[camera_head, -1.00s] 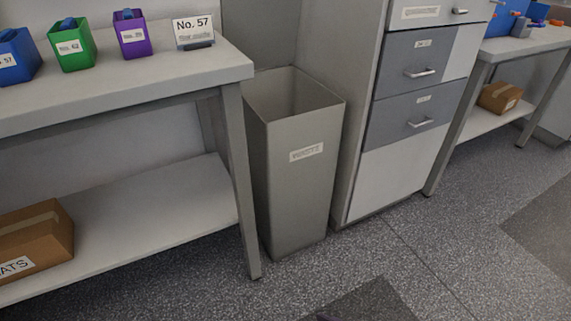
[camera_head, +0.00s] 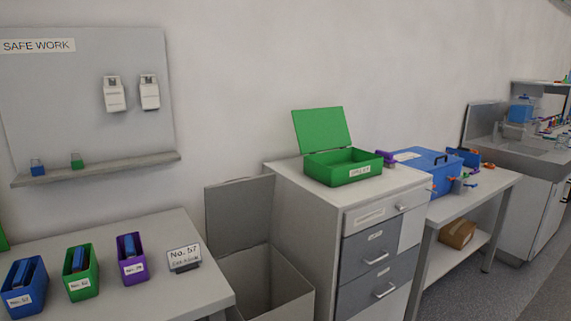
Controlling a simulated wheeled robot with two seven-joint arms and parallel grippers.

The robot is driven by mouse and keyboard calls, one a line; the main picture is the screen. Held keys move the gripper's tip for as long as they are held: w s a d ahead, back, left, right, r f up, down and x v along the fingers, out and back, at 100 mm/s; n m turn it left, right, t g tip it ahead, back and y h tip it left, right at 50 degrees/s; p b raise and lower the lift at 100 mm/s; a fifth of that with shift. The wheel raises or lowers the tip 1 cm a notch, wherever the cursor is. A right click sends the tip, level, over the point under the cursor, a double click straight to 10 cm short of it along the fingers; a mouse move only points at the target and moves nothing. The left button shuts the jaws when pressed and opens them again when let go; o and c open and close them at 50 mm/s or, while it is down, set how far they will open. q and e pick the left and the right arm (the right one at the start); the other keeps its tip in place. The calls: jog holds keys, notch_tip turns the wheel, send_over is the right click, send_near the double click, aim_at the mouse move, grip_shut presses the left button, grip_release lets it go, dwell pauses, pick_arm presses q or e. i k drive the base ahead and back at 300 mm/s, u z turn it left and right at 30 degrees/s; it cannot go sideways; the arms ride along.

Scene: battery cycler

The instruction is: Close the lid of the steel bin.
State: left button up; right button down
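The steel bin (camera_head: 297,306) is a tall grey box standing on the floor between the left table and the drawer cabinet. Only its upper part shows, at the bottom of the picture. Its lid (camera_head: 240,214) is a flat grey panel standing upright at the bin's back edge, so the bin is open. The inside that shows looks empty, but the bottom is out of view. Neither of my grippers is in view.
The left table (camera_head: 176,291) holds blue, green and purple holders and a "No. 57" sign (camera_head: 184,258). The drawer cabinet (camera_head: 316,222) stands close on the bin's right, with an open green box (camera_head: 343,168) on top. A blue case (camera_head: 424,166) sits on the table farther right.

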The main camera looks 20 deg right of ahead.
aim_at(238, 212)
jog(key=z, duration=1.95)
jog(key=i, duration=2.15)
jog(key=u, duration=3.15)
